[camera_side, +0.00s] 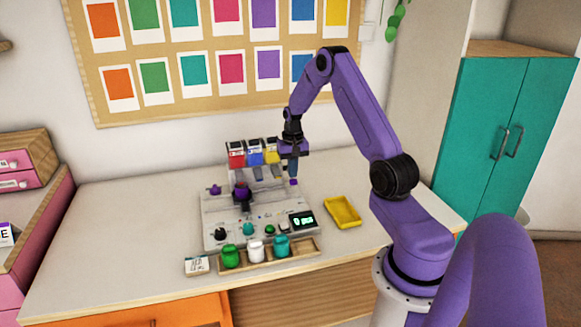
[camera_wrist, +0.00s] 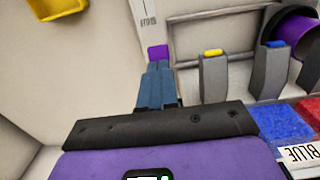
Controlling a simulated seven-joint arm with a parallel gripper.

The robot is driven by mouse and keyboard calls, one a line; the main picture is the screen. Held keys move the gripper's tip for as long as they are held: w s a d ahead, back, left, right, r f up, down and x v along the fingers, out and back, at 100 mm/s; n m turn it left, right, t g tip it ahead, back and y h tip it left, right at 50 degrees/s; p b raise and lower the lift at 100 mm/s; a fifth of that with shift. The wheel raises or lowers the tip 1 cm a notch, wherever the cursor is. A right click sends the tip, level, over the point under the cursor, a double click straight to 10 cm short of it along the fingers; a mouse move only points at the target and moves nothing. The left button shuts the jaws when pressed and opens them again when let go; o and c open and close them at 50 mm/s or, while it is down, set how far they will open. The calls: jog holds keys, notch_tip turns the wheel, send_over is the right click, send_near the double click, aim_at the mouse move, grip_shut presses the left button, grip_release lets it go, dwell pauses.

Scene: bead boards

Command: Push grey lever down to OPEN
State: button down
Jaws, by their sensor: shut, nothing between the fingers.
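My gripper (camera_side: 293,176) points down at the right rear of the grey bead board (camera_side: 212,206). Its blue fingers are shut and empty in the wrist view (camera_wrist: 157,68). A small purple piece (camera_wrist: 158,52) shows at their tips; I cannot tell whether it is part of the fingers. A grey upright piece with a yellow tip (camera_wrist: 214,80) stands right of the fingers, apart from them. Another with a blue tip (camera_wrist: 268,72) stands farther right. I cannot tell which part is the grey lever; a marked strip (camera_wrist: 147,18) lies beyond the fingertips, its lettering too small to read.
Red (camera_side: 236,158), blue (camera_side: 255,157) and yellow bins stand at the board's back. Green (camera_side: 231,257), white (camera_side: 255,251) and teal (camera_side: 282,246) jars stand in front. A yellow tray (camera_side: 342,211) lies to the right. The table's left side is clear.

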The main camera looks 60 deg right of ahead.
dwell(0.4)
notch_tip(320, 180, up, 9)
dwell(1.1)
jog(key=s+a+r+n, duration=0.2)
jog(key=a+n, duration=0.1)
jog(key=a, duration=0.7)
jog(key=s+a+r+n, duration=0.15)
jog(key=a+n, duration=0.25)
jog(key=a, duration=0.5)
jog(key=s+a+r+n, duration=0.2)
jog(key=a+r+n, duration=0.1)
jog(key=a, duration=0.7)
jog(key=s+a+n, duration=0.4)
jog(key=s+n, duration=0.1)
jog(key=s, duration=0.6)
jog(key=s+a+n, duration=0.4)
jog(key=s+n, duration=0.2)
jog(key=s, duration=0.5)
jog(key=shift+s+a+r+n, duration=0.2)
jog(key=shift+s+a+n, duration=0.1)
jog(key=shift+s, duration=0.05)
